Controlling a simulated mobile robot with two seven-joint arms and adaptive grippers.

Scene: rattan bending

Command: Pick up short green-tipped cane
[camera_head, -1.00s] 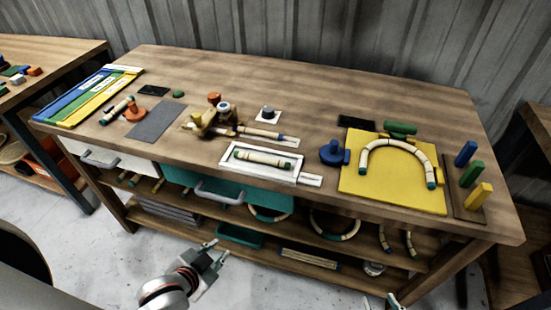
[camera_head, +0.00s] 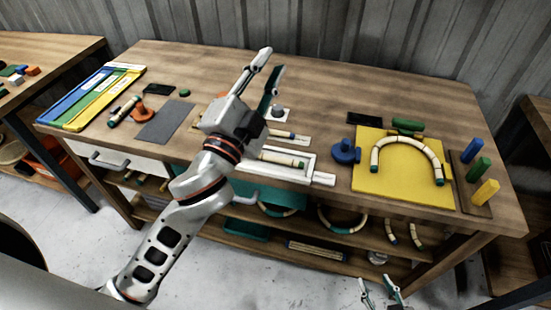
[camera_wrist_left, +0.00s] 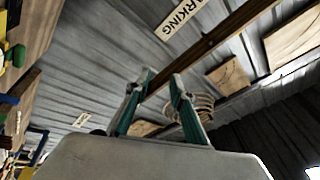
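A short pale cane with green tips (camera_head: 282,159) lies in a white-rimmed tray (camera_head: 312,165) at the front middle of the workbench. My left forearm and wrist cover its left part in the head view. My left gripper (camera_head: 272,62) is raised above the bench and points up and away, past the tray. Its fingers are apart with nothing between them, and the left wrist view also shows them apart (camera_wrist_left: 161,80), facing the wall. My right gripper (camera_head: 381,284) is low at the bottom edge, in front of the bench, with its fingers apart and empty.
A yellow board (camera_head: 400,192) with a bent cane arch (camera_head: 408,142) stands right of the tray, beside a blue knob (camera_head: 345,152). Another cane (camera_head: 290,135) lies behind the tray. A grey mat (camera_head: 162,123) and an orange fixture (camera_head: 138,111) are left.

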